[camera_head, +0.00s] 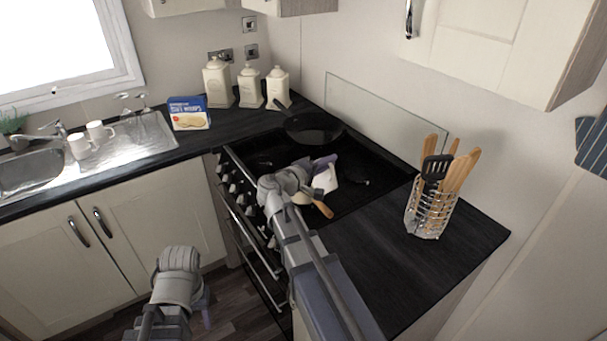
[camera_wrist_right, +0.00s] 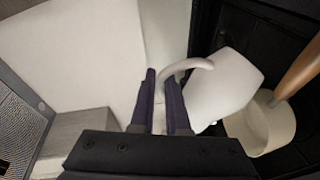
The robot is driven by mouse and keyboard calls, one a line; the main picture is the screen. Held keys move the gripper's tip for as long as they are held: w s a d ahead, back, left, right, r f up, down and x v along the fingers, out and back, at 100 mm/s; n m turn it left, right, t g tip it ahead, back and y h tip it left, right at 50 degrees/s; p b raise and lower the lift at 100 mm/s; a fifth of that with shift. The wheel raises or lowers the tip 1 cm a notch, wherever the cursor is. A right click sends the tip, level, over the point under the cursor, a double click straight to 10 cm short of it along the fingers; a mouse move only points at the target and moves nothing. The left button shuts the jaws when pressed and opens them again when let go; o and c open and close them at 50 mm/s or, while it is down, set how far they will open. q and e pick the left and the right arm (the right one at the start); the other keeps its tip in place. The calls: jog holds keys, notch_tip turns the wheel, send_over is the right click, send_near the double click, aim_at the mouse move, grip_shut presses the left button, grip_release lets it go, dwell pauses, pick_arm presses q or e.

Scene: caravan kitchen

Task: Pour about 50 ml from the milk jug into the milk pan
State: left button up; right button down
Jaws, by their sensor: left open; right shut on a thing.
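The white milk jug (camera_head: 327,176) is over the front of the black hob. My right gripper (camera_head: 322,161) is shut on its handle; in the right wrist view the fingers (camera_wrist_right: 163,100) close around the handle of the jug (camera_wrist_right: 225,90). The jug looks tilted, with the cream milk pan (camera_wrist_right: 260,125) close beside and below it. The pan's wooden handle (camera_head: 323,208) points toward the front right in the head view, where my arm hides most of the pan. No milk stream can be made out. My left gripper (camera_head: 204,305) is open and empty, low in front of the cupboards.
A black frying pan (camera_head: 313,129) sits at the back of the hob. A wire utensil holder (camera_head: 431,212) stands on the right worktop. Canisters (camera_head: 249,86), a blue box (camera_head: 188,113) and white mugs (camera_head: 80,146) are at the back and left. The front right worktop is clear.

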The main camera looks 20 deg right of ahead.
pick_arm(q)
jog(key=shift+d, duration=0.25)
pick_arm(e)
jog(key=shift+w+a+f+n+g, duration=0.1)
jog(key=shift+w+a+n+g, duration=0.15)
jog(key=shift+w+n, duration=0.45)
pick_arm(q)
jog(key=shift+w+d, duration=0.1)
pick_arm(e)
jog(key=shift+d, duration=0.1)
jog(key=shift+f+n, duration=0.1)
jog(key=shift+n, duration=0.3)
dwell(0.4)
pick_arm(q)
jog(key=shift+w+d+r+p, duration=0.1)
jog(key=shift+d+r+p, duration=0.15)
jog(key=shift+r+p, duration=0.2)
pick_arm(e)
jog(key=shift+w+a+r+n+g, duration=0.25)
jog(key=shift+w+r+n, duration=0.1)
jog(key=shift+w+n, duration=0.25)
dwell(0.4)
jog(key=shift+s, duration=0.1)
